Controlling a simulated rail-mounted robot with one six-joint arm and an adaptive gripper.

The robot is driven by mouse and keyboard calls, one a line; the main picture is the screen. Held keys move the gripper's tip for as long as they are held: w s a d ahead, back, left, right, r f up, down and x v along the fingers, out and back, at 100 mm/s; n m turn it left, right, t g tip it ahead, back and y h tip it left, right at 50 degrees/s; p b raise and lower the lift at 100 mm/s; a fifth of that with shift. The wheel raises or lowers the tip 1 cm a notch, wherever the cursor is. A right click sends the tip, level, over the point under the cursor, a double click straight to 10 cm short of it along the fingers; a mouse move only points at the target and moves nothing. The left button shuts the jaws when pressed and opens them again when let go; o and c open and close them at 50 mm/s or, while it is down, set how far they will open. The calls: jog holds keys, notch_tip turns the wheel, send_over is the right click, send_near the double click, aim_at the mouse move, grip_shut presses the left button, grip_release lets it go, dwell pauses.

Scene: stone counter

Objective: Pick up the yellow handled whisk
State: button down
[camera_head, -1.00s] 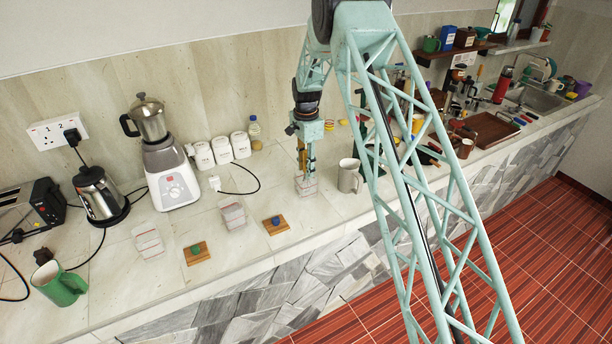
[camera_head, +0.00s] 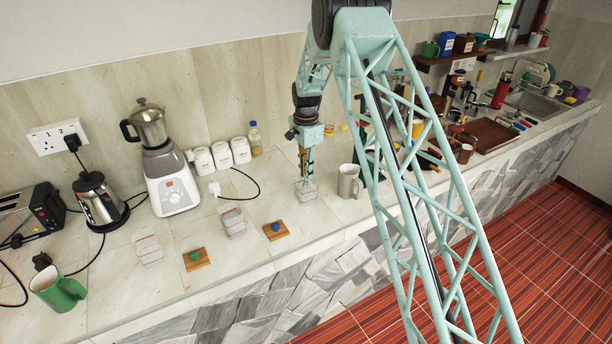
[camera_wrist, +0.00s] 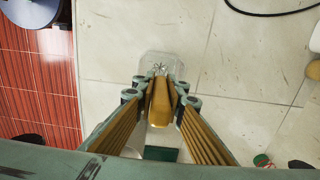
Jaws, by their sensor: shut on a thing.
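My gripper (camera_head: 305,168) points down over a clear container (camera_head: 306,194) on the counter, left of a grey mug. In the wrist view, my gripper (camera_wrist: 160,88) is shut on the yellow handle of the whisk (camera_wrist: 159,104), which lies between its two ribbed fingers. The whisk's wire end (camera_wrist: 159,69) shows beyond the fingertips, within the outline of the clear container (camera_wrist: 146,60). I cannot tell whether the whisk touches the container's bottom. In the head view the whisk is mostly hidden by my gripper.
The grey mug (camera_head: 348,181) stands close on the right. Another clear container (camera_head: 233,221) and wooden blocks with a blue knob (camera_head: 276,231) and a green knob (camera_head: 195,258) are to the left. White canisters (camera_head: 221,155) and a bottle (camera_head: 254,138) stand behind.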

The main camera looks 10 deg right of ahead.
jog(key=shift+r+b, duration=0.65)
jog(key=shift+r, duration=4.2)
jog(key=shift+s, duration=0.1)
